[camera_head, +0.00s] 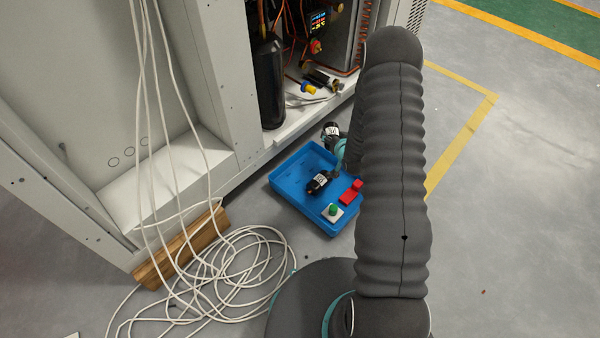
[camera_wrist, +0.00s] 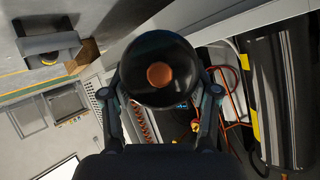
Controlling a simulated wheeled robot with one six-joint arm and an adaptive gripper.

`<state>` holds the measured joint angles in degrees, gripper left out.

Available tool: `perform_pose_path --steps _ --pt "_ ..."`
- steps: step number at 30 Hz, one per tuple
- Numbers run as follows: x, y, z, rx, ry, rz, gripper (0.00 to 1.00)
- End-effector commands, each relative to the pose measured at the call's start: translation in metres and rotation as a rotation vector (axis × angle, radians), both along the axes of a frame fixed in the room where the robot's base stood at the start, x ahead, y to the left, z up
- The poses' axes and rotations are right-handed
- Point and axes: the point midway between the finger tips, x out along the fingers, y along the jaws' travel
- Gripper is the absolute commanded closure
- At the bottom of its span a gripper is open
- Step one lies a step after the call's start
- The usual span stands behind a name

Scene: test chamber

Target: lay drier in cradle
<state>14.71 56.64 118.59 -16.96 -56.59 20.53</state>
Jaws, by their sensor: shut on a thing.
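The drier (camera_wrist: 158,75) is black and rounded with a copper-coloured round end facing my wrist camera. My gripper (camera_wrist: 163,92) is shut on it, one finger on each side. In the head view, a black thing with a white label (camera_head: 331,129), seemingly the held drier, shows above the blue tray's far edge, next to my wrist. My arm hides much of that spot. A similar black labelled part (camera_head: 320,181) lies in the blue tray (camera_head: 290,203). I cannot make out the cradle for certain in either view.
The open cabinet (camera_head: 225,85) holds a tall black cylinder (camera_head: 269,82), copper pipes and a yellow-and-black fitting (camera_head: 309,88). The tray also holds a red part (camera_head: 351,192) and a green-topped part (camera_head: 333,211). White cables (camera_head: 235,270) coil on the floor near a wooden block (camera_head: 180,250).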

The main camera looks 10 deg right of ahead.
Motion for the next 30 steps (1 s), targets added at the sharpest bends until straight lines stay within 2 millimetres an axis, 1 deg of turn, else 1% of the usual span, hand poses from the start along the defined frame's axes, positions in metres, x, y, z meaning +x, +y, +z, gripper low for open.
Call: perform_pose_path --steps 2,5,15,18,21,24,28,30 --pt "0.002 0.003 -0.007 0.000 -0.001 0.003 0.95" --pt "0.004 0.017 -0.015 -0.001 -0.001 0.007 0.95" --pt "0.010 0.082 -0.054 -0.001 -0.001 0.008 0.95" --pt "0.011 0.097 -0.064 -0.001 0.000 0.007 0.95" --pt "0.013 0.108 -0.069 -0.001 -0.002 0.004 0.95" --pt "0.013 0.112 -0.073 -0.001 -0.002 0.004 0.95" --pt "0.013 0.113 -0.079 -0.001 -0.002 0.002 0.95" --pt "0.013 0.113 -0.087 -0.001 -0.002 0.002 0.95"
